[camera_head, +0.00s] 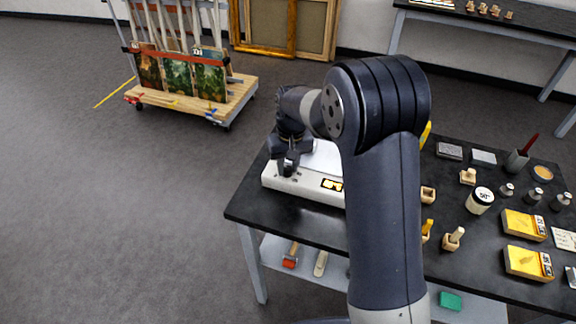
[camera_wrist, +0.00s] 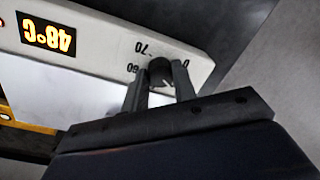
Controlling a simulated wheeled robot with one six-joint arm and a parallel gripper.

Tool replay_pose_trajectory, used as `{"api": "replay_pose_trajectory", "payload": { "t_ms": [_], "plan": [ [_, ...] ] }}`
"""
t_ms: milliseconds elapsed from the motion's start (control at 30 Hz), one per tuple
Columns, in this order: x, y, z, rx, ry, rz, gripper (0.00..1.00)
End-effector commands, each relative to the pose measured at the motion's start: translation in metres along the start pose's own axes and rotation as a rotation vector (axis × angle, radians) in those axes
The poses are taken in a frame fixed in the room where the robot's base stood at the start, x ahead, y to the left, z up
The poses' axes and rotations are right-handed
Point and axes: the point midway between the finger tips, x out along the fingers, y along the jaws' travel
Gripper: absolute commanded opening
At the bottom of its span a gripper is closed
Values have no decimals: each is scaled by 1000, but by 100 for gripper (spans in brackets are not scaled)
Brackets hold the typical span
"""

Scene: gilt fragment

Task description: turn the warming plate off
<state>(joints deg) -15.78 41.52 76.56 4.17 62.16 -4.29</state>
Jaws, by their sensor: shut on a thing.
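The warming plate (camera_head: 308,190) is a white, flat box at the left end of the dark table. Its lit orange display (camera_wrist: 46,34) reads 48°C, upside down in the wrist view. A small dark knob (camera_wrist: 159,70) sits on its front panel, with the marks 60 and 70 and a partly hidden 0 around it. My gripper (camera_wrist: 160,82) is shut on the knob, one finger on each side. In the head view my gripper (camera_head: 288,168) is at the plate's left front, and the knob is hidden behind it.
The dark table (camera_head: 330,229) holds yellow boxes (camera_head: 524,224), a white jar (camera_head: 480,200), small weights and wooden blocks to the right of my arm. A wheeled cart (camera_head: 190,100) with paintings stands behind on the left. The floor left of the table is clear.

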Motion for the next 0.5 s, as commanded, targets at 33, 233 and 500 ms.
{"api": "replay_pose_trajectory", "payload": {
  "t_ms": [33,233,500],
  "plan": [
    [0,0,-1,-43,0,0,3],
    [-1,0,-2,-233,-12,0,3],
    [-1,0,-2,-489,-28,1,3]
  ]
}}
